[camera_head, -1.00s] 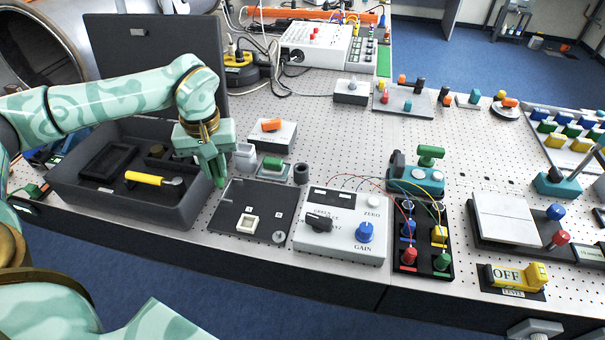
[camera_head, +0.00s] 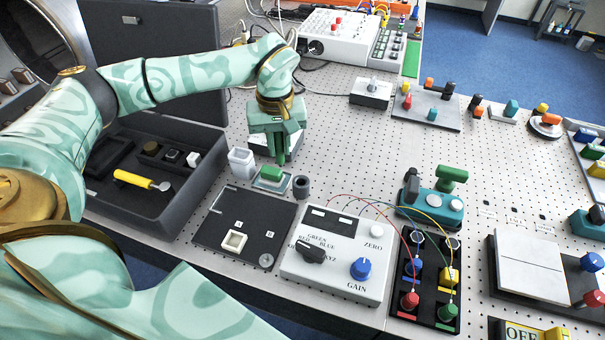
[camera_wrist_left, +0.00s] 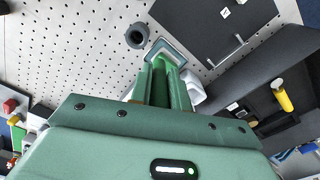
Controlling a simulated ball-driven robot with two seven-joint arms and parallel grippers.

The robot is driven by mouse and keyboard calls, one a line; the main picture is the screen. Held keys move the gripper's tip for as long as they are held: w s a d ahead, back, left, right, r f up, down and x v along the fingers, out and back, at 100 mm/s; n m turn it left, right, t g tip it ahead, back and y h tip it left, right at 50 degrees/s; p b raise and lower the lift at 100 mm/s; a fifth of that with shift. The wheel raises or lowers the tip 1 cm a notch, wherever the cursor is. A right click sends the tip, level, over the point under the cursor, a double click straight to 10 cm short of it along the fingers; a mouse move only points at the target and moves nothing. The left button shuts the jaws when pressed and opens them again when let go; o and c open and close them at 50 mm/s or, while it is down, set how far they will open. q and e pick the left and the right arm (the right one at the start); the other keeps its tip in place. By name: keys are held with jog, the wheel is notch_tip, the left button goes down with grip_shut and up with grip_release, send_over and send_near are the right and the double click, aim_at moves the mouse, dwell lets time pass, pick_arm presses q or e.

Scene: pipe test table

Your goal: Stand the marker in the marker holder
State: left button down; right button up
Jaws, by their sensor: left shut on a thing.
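My left gripper (camera_head: 279,150) is shut with its fingers pointing down. A slim green piece, which I take to be the marker (camera_head: 281,159), is between the fingers and hard to tell from them. In the left wrist view the gripper (camera_wrist_left: 165,88) hides most of it. The short dark grey open cylinder, which looks like the marker holder (camera_head: 301,187), stands upright on the table, just right of and nearer than the fingertips. The holder also shows in the left wrist view (camera_wrist_left: 137,36), apart from the fingers. My right gripper is out of view.
A small metal tray (camera_head: 258,184) with a green block (camera_head: 271,173) lies just below the fingertips. A white cup (camera_head: 241,162) stands left of it. A dark panel (camera_head: 222,222) and a control box (camera_head: 310,268) are nearer. An open case (camera_head: 185,205) is at left.

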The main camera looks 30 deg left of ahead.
pick_arm(q)
jog(key=d+f, duration=0.1)
jog(key=f, duration=0.2)
jog(key=w+d+f, duration=0.1)
jog(key=f, duration=0.2)
jog(key=w+d+f+b, duration=0.1)
jog(key=d+f, duration=0.1)
jog(key=f, duration=0.1)
jog(key=shift+w+d, duration=0.1)
jog(key=shift+w, duration=0.05)
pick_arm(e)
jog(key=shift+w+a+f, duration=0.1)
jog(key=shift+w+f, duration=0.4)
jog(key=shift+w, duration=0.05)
pick_arm(q)
jog(key=c, duration=1.3)
grip_release()
jog(key=shift+f, duration=0.1)
notch_tip(320, 180, up, 12)
jog(key=shift+r+p, duration=0.15)
jog(key=shift+p, duration=0.6)
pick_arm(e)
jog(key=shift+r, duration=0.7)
